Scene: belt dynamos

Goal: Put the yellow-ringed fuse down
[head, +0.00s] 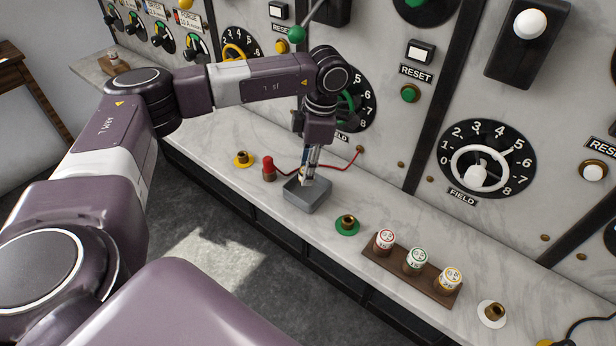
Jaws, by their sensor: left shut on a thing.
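My left gripper (310,168) points down over a small grey tray (304,203) on the marble bench. It is shut on a small pale thing (307,181), probably a fuse, low at the tray. The fingers hide most of it, so I cannot tell its ring colour or whether it touches the tray floor. A white fuse with a yellow ring (450,279) stands upright at the right end of a brown wooden rack (397,270). A red-marked fuse (385,240) and a green-marked fuse (416,261) stand beside it. My right gripper is not in view.
A brass socket on a green base (347,223) sits between tray and rack. A yellow-based socket (243,159), a red plug (268,168) with a red cable, and a white-based socket (492,313) are on the bench. The dial panel (400,135) rises behind.

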